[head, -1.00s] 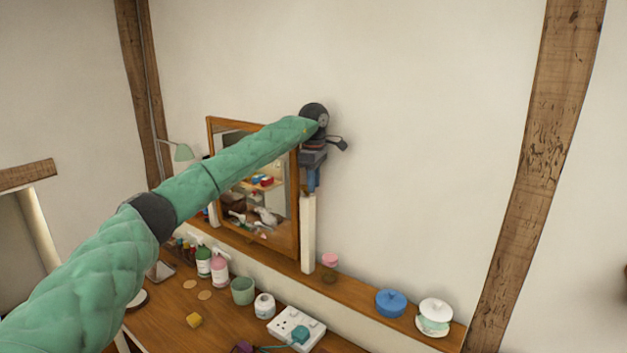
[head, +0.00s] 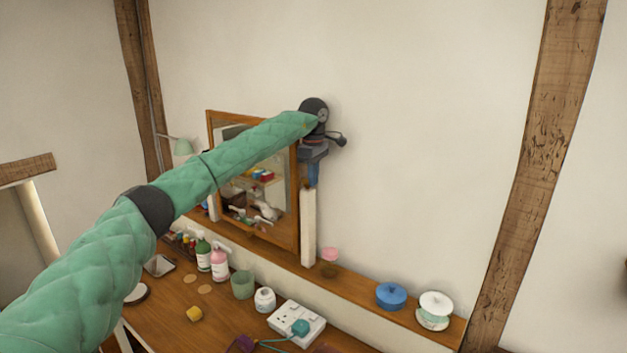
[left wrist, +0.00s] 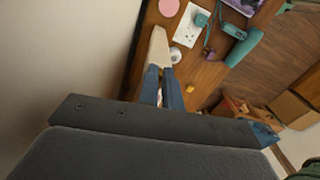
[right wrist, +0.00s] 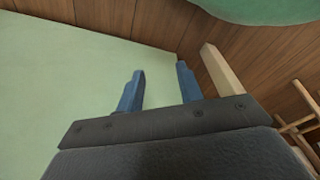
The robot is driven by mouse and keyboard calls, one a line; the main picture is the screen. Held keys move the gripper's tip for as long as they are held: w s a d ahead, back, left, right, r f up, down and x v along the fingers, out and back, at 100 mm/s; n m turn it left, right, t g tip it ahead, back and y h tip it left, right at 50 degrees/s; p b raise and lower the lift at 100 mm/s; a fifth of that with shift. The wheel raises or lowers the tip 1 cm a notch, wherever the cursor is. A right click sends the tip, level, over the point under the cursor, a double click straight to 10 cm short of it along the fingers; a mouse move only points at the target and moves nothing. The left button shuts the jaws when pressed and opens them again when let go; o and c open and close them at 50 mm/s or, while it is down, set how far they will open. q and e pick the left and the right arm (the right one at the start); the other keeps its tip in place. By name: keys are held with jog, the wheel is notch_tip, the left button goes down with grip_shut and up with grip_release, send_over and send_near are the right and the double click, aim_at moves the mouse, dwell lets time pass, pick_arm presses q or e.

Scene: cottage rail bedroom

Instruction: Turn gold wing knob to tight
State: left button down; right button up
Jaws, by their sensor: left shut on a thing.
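The mirror (head: 255,190) in a brown wooden frame stands on the shelf against the wall, with a cream post (head: 308,225) at its right side. My left gripper (head: 312,182) points down at the top of this post, beside the frame's right edge. Its two blue fingers (left wrist: 164,92) are close together in the left wrist view, with the cream post (left wrist: 157,50) just beyond them. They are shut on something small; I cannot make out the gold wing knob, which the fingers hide. My right gripper (right wrist: 160,88) is open and empty above a pale green surface.
Bottles, a green cup (head: 242,284) and a socket block (head: 296,320) crowd the desk. A pale wooden bar (right wrist: 220,70) stands beside my right gripper.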

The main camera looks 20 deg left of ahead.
pick_arm(q)
jog(key=shift+s+m+b, duration=0.15)
jog(key=shift+m+b, duration=0.3)
jog(key=shift+m, duration=0.55)
pick_arm(e)
jog(key=r, duration=0.1)
jog(key=w, duration=0.1)
jog(key=r, duration=0.1)
jog(key=shift+w+a+r, duration=0.15)
jog(key=shift+a+r, duration=0.2)
pick_arm(q)
jog(key=c, duration=1.6)
grip_release()
jog(key=shift+r, duration=0.1)
pick_arm(e)
jog(key=shift+f, duration=0.1)
